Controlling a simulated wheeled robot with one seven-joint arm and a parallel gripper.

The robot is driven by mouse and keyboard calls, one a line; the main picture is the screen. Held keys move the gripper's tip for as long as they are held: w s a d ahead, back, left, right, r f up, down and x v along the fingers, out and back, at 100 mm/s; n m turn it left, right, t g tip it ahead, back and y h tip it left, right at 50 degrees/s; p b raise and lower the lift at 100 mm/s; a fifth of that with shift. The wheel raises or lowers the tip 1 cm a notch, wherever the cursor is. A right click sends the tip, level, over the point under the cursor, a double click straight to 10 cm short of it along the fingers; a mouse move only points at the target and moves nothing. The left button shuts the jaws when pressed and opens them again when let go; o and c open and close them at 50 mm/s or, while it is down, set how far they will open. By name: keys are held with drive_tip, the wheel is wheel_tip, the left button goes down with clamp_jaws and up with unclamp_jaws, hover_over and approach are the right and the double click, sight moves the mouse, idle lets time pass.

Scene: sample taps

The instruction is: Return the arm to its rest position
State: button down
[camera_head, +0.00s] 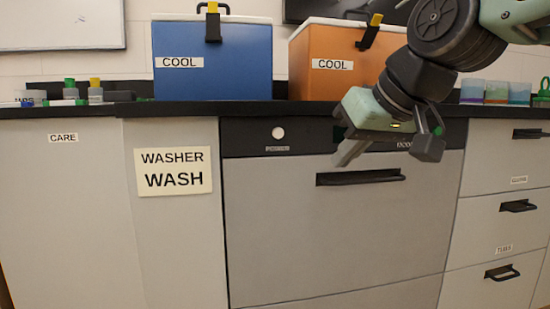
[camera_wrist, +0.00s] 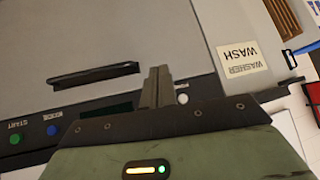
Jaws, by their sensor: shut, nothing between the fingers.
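My gripper (camera_head: 350,152) is in front of the upper part of the washer (camera_head: 300,225), left of and above its black handle (camera_head: 360,178) in the head view. Its fingers are together with nothing between them. In the wrist view the shut fingers (camera_wrist: 157,86) point toward the grey washer front, beside the black handle (camera_wrist: 94,74). The arm comes in from the upper right and bends down in front of the counter edge. I cannot tell how far the fingertips are from the washer front.
A blue cooler (camera_head: 212,75) and an orange cooler (camera_head: 322,72) stand on the black counter (camera_head: 190,108). Beakers (camera_head: 496,92) stand at the right, behind the arm. Drawers (camera_head: 505,207) with protruding handles are at right.

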drive_tip(key=s+d+f+n+g+h+p, duration=0.15)
drive_tip(key=s+f+g+p, duration=0.25)
drive_tip(key=s+f, duration=0.6)
drive_tip(key=s+d+f+n+g+h+p, duration=0.1)
drive_tip(key=s+f+g+h+p, duration=0.2)
drive_tip(key=s+f, duration=0.6)
wheel_tip(320, 180, up, 39)
drive_tip(key=s+p, duration=0.3)
drive_tip(key=p, duration=3.5)
drive_tip(key=shift+d+r+g, duration=0.15)
drive_tip(key=shift+d+g, duration=0.15)
drive_tip(key=shift+d, duration=0.05)
drive_tip(key=shift+w+y, duration=0.1)
drive_tip(key=shift+y, duration=0.15)
